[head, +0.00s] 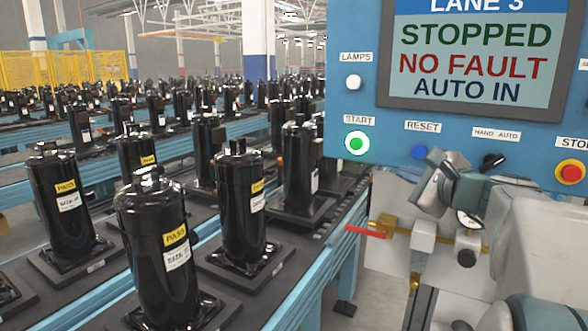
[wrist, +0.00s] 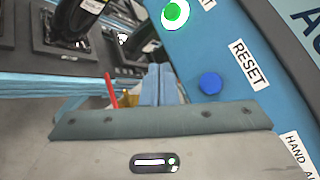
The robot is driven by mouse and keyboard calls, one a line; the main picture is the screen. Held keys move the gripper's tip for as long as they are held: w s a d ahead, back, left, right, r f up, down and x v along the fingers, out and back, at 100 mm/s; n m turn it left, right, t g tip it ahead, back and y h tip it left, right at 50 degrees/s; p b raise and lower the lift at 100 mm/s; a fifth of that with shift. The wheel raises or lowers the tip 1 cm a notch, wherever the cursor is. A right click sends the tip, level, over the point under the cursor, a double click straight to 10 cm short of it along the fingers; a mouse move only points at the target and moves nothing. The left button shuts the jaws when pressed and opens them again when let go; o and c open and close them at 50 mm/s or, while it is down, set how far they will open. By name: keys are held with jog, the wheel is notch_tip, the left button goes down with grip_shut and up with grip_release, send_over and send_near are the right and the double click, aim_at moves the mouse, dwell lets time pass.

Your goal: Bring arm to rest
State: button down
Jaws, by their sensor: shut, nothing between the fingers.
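My arm reaches in from the right of the head view, in front of the lower part of the blue control panel (head: 345,100). My gripper (wrist: 160,85) is shut and empty in the wrist view; its fingertips are together. They point past the panel's lower edge, left of the blue reset button (wrist: 210,83), with no visible contact. The reset button also shows in the head view (head: 419,152). The start button (head: 357,142) glows green, and it is at the top of the wrist view (wrist: 175,13). The screen (head: 475,50) reads "STOPPED", "NO FAULT", "AUTO IN".
A red-handled valve lever (head: 365,232) sticks out below the panel, close to my arm; it also shows beside my fingers (wrist: 113,90). The panel has a black hand/auto knob (head: 492,161) and a red stop button (head: 571,172). Black compressors (head: 160,250) stand on conveyors at left.

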jog(key=s+a+f+n+g+y, duration=0.1)
jog(key=s+a+f+n+g, duration=0.35)
jog(key=a+f, duration=0.25)
jog(key=s+a+f+n+g, duration=0.4)
jog(key=s+a+f+n, duration=0.15)
jog(key=a+f, duration=0.2)
jog(key=s+f+n+g+h, duration=0.4)
jog(key=s+f+n+h, duration=0.1)
jog(key=s+f+n, duration=0.6)
jog(key=shift+s+d+f+n, duration=0.35)
jog(key=shift+s+n, duration=0.45)
jog(key=shift+s, duration=0.3)
jog(key=shift+g, duration=0.25)
